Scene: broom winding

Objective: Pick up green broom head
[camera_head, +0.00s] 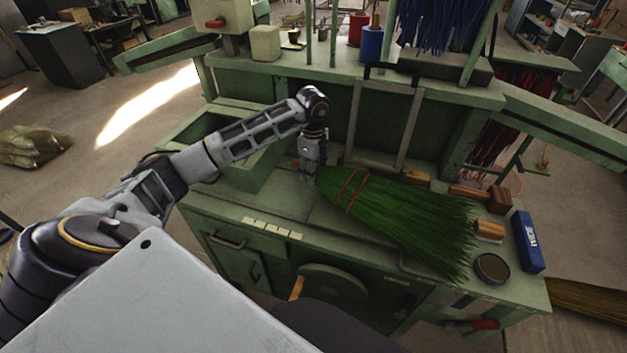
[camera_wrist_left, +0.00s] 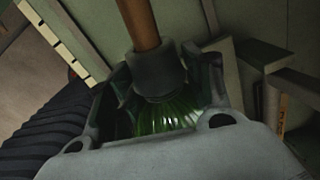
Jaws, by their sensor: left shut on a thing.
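The green broom head (camera_head: 400,217) lies on the green workbench (camera_head: 285,222), its bristles fanned toward the lower right and tied with red bands near its narrow end. My left gripper (camera_head: 312,178) points down at that narrow end, at the left of the broom head. In the left wrist view the gripper (camera_wrist_left: 160,98) is shut around the neck of the broom head, where a dark collar sits. Green bristles (camera_wrist_left: 165,115) show between the fingers, and a brown wooden handle (camera_wrist_left: 138,22) extends from the collar. The right gripper is not seen.
A blue box (camera_head: 527,242), a round dark tin (camera_head: 492,268) and wooden-handled brushes (camera_head: 489,230) lie to the right of the bristles. A metal frame (camera_head: 385,120) stands behind the broom head. An open bin (camera_head: 215,135) is at the bench's left. Another broom (camera_head: 592,300) is at the far right.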

